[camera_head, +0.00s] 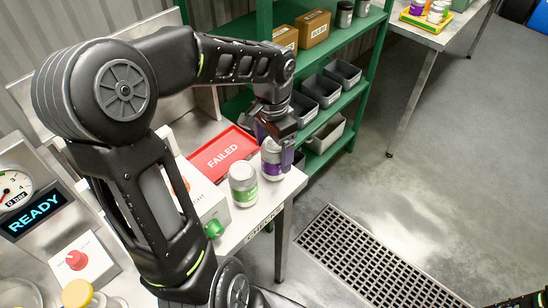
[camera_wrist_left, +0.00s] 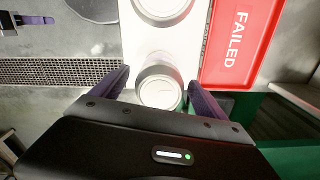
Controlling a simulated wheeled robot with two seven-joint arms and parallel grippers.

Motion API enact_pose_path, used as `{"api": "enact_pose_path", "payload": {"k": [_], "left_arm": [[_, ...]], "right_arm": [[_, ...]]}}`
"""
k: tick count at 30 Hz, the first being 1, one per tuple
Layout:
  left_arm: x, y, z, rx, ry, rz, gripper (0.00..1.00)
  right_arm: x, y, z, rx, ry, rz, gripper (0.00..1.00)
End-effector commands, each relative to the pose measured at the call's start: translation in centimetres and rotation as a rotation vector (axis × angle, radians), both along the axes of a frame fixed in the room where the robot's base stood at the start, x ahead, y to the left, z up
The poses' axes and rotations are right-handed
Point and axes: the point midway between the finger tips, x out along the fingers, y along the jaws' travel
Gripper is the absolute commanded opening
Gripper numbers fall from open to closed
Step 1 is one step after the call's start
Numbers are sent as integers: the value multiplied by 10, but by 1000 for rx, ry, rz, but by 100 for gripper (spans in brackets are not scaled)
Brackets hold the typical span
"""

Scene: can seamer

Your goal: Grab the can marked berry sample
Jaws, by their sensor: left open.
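A white-lidded can with a purple label (camera_head: 271,163) stands upright near the end of the white table; its label text is too small to read. My left gripper (camera_head: 275,146) is above and around its upper part, open, with one purple finger on each side. In the left wrist view the can's round lid (camera_wrist_left: 160,86) lies between the two spread fingers (camera_wrist_left: 159,93), with gaps on both sides. A similar can with a green label (camera_head: 243,185) stands beside it, and its lid shows in the wrist view (camera_wrist_left: 163,8). Part of my right gripper (camera_wrist_left: 32,19) shows at the wrist view's top left.
A red tray marked FAILED (camera_head: 222,153) lies beside the cans. A green knob (camera_head: 214,228) sits on a white box near the green-labelled can. Green shelving (camera_head: 330,45) with grey bins (camera_head: 322,90) rises behind. Floor with a drain grate (camera_head: 375,262) is open to the right.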

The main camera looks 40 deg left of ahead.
Motion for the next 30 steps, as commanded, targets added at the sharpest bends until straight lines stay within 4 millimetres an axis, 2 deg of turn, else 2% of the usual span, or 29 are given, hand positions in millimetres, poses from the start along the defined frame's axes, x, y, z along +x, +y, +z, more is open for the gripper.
{"api": "enact_pose_path", "payload": {"k": [4,9,28,30], "left_arm": [[0,-1,-20,-3,5,1,84],[1,-1,-41,-1,2,1,84],[1,-1,-43,0,0,1,84],[1,-1,-43,0,0,1,79]], "right_arm": [[-1,0,9,-2,3,-1,36],[-1,-1,9,-2,4,-1,36],[-1,-1,9,-2,4,-1,36],[-1,-1,9,-2,4,-1,36]]}}
